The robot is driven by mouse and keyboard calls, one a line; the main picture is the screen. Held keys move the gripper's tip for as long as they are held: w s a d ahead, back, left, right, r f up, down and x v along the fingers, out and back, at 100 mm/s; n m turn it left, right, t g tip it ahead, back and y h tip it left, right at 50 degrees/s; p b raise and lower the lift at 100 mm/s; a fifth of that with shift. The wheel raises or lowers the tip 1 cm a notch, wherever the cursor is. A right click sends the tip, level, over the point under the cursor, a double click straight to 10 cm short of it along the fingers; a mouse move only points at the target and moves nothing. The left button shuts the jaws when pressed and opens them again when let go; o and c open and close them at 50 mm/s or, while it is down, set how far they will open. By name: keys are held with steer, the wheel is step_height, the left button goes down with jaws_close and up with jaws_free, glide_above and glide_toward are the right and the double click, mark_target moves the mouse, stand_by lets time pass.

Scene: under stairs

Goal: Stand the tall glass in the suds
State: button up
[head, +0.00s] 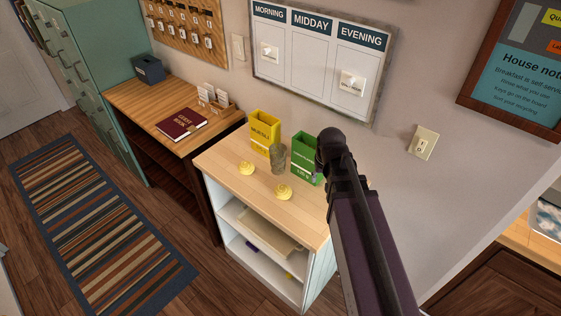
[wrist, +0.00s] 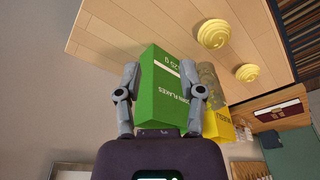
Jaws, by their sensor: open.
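The tall glass (head: 278,159) is grey and see-through and stands upright on the wooden top of a white cabinet, between a yellow box and a green box. The head view mostly hides my gripper behind my arm.
The yellow box (head: 265,132) stands left of the glass, close to the wall. The cabinet top (head: 225,160) is bare at its front and left. A desk (head: 140,100) with a red guest book (head: 181,123) adjoins at left. A board (head: 318,55) hangs behind.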

mark_target(270, 151)
steer(key=w+a+r+n+t, duration=0.1)
steer(key=w+a+r+t, duration=0.1)
steer(key=w+a, duration=0.5)
steer(key=w+a+r+n+t+y+p, duration=0.1)
steer(key=w+a, duration=0.6)
steer(key=a, duration=0.1)
steer(key=shift+a+r+t+y, duration=0.3)
steer(key=shift+a+r+t, duration=0.05)
steer(key=shift+t, duration=0.05)
steer(key=shift+f, duration=0.1)
steer(key=b+x, duration=0.7)
steer(key=x, duration=0.1)
steer(key=shift+f, duration=0.2)
steer(key=shift+w+f, duration=0.1)
steer(key=shift+b+x, duration=2.4)
steer(key=shift+x, duration=0.15)
jaws_close()
